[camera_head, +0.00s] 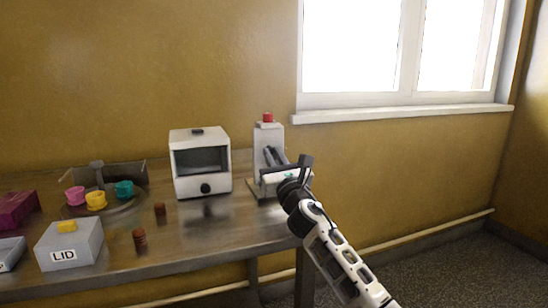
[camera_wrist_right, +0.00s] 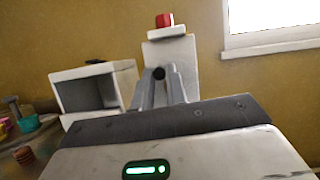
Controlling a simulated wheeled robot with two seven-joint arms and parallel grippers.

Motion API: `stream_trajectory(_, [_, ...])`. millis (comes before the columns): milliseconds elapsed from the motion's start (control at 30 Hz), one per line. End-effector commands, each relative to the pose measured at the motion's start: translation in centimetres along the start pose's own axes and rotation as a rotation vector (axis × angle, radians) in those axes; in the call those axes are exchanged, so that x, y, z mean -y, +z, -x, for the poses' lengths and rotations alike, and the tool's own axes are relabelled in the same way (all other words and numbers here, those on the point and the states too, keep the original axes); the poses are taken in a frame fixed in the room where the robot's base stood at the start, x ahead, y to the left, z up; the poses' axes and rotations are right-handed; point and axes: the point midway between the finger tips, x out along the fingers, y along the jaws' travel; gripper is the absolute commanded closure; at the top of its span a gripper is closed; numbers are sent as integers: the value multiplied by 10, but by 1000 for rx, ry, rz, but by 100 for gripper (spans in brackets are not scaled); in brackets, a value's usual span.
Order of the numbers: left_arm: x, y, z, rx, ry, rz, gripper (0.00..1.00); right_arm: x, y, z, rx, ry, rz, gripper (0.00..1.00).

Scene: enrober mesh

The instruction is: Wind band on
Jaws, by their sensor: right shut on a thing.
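A pale upright machine (camera_head: 268,140) with a red button (camera_head: 267,117) on top stands at the right end of the table. It also shows in the right wrist view (camera_wrist_right: 171,52). My right gripper (camera_head: 272,152) reaches to the front of this machine. In the right wrist view its two grey fingers (camera_wrist_right: 159,80) come together at a small dark round knob (camera_wrist_right: 158,73), and the gripper is shut on it. The white gripper body with a green light hides the machine's lower part. I cannot make out a band or how it lies. My left gripper is not in view.
A white oven-like box (camera_head: 201,186) stands just left of the machine. Further left are a box marked LID (camera_head: 71,252), pink, yellow and teal cups (camera_head: 124,188), and brown stacks (camera_head: 139,240). The table (camera_head: 200,245) is bare along its front right. A window sill (camera_head: 400,114) is above right.

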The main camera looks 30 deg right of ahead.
Motion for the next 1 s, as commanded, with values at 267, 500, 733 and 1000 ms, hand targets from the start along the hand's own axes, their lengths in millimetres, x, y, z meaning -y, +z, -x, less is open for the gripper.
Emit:
stream_trajectory(267, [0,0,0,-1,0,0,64,0,1,0,0,-34,-84,100])
stream_trajectory(500, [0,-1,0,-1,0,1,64,4,3,-1,0,-106,-257,100])
stream_trajectory(733, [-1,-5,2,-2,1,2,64,8,5,-2,-2,-189,-460,100])
stream_trajectory(1000, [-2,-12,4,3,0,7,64,13,6,-2,-4,-289,-697,100])
